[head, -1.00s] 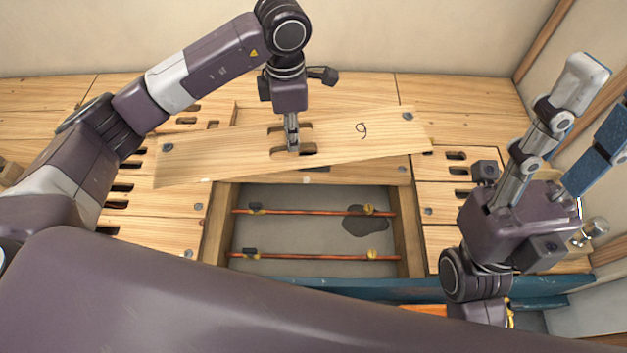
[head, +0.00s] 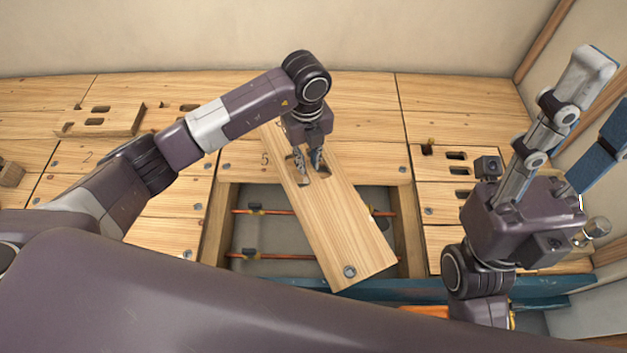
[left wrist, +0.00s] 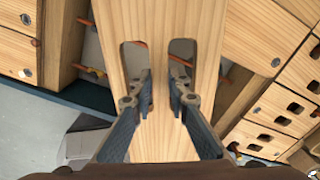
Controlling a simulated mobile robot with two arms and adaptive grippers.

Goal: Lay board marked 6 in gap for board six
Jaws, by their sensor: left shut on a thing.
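The wooden board marked 6 (head: 345,225) is held tilted over the gap, turned so that its long side runs from back left to front right. Its number is hidden now. My left gripper (head: 311,163) is shut on the strip between the board's two slots; the left wrist view also shows the board (left wrist: 165,20) and the fingers in its slots. The gap for board six (head: 275,240) is an open bay with copper pipes across it, partly covered by the board. My right gripper (head: 603,98) is open and empty at the right, fingers pointing up.
Board 5 (head: 240,162) lies flat behind the gap. A slotted short board (head: 100,120) lies on the deck at the back left. Wooden joists (head: 408,230) flank the gap. A blue beam (head: 420,291) runs along its front.

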